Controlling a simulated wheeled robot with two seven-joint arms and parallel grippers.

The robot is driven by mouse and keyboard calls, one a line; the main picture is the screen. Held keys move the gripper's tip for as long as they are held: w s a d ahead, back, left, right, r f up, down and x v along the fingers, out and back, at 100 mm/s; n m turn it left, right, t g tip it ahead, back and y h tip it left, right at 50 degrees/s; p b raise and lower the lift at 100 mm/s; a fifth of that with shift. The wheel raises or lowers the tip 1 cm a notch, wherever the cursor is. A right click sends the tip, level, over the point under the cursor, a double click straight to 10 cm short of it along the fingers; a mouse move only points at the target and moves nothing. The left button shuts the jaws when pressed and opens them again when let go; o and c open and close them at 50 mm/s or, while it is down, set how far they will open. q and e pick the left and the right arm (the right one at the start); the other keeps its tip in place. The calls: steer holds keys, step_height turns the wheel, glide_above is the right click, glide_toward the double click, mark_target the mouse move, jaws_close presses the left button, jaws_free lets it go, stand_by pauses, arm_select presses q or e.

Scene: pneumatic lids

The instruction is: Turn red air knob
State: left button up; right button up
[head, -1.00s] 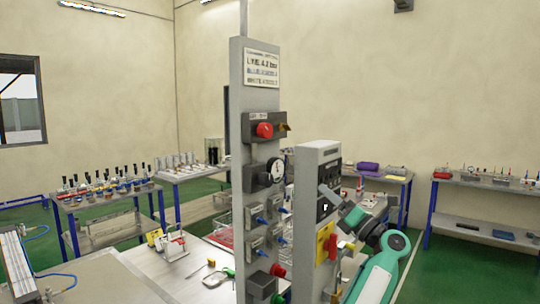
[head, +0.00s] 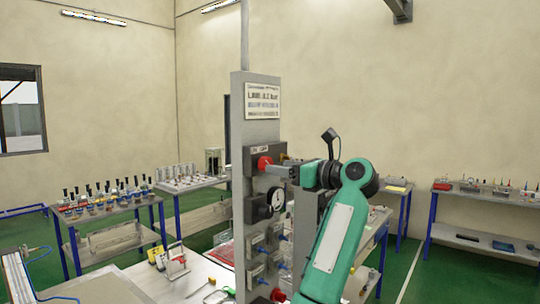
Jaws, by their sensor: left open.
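The red air knob (head: 264,163) sits on a dark block near the top of the grey upright panel (head: 240,200). My left gripper (head: 276,167) is at the knob's right side, pointing left at it with its jaws open. The jaws partly hide the knob and the block's right end. I cannot tell whether the fingers touch the knob. My right gripper is not in view.
Below the knob a round gauge (head: 277,198) and several small blue-handled valves stick out from the panel. A red button (head: 277,295) is lower down. My green arm hides much of the area right of the panel. Work tables stand around.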

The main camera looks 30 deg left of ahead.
arm_select(q)
steer(key=a+p, duration=0.1)
steer(key=a, duration=0.1)
steer(key=a+p, duration=0.1)
steer(key=a, duration=0.1)
steer(key=shift+w+a, duration=0.2)
steer(key=shift+a, duration=0.15)
steer(key=c, duration=1)
